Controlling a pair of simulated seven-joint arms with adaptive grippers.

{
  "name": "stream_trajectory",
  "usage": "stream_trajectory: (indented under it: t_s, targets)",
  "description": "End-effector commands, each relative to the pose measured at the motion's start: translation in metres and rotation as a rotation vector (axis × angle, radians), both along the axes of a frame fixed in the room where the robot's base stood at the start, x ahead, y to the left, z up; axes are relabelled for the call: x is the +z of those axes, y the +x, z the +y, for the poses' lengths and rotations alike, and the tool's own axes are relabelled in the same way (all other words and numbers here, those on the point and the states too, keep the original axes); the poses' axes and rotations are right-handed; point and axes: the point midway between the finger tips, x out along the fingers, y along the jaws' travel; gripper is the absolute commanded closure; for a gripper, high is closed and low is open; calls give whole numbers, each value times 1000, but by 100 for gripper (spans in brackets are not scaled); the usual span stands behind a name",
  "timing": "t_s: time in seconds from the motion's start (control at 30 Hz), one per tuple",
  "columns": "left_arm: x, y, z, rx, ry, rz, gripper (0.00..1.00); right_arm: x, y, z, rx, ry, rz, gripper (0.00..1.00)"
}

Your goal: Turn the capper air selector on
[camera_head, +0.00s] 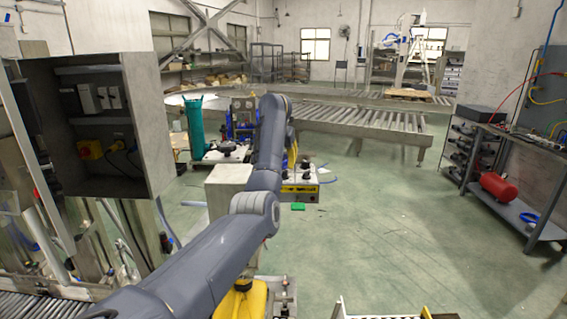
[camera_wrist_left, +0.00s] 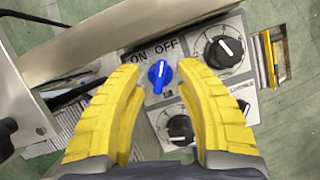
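The capper air selector is a blue knob (camera_wrist_left: 160,76) on a light grey control box (camera_wrist_left: 145,128). "ON" is printed at its upper left and "OFF" above it; its white mark points up, roughly toward "OFF". My left gripper (camera_wrist_left: 159,72) is open. Its yellow fingers stand on either side of the blue knob, with visible space around it; whether they touch the panel I cannot tell. In the head view the control box (camera_head: 299,188) is beyond my left arm, and the yellow fingers (camera_head: 292,154) are partly hidden by it. My right gripper is not in view.
Black dials (camera_wrist_left: 223,52) (camera_wrist_left: 180,129) sit close to the right of and below the selector. A grey beam (camera_wrist_left: 95,45) crosses at the upper left. An open electrical cabinet (camera_head: 150,125) stands at left, a roller conveyor (camera_head: 365,125) behind.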

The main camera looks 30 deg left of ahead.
Motion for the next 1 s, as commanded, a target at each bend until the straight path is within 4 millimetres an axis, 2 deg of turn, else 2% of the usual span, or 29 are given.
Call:
stream_trajectory:
  t_s: [0.33,0.37,0.67,1.0]
  targets:
    - [-3,1,0,0,0,0,67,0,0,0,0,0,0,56]
    - [-3,1,0,0,0,0,64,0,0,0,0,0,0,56]
    - [-2,1,0,0,0,0,99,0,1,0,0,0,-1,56]
    - [-2,1,0,5,0,0,100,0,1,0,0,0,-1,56]
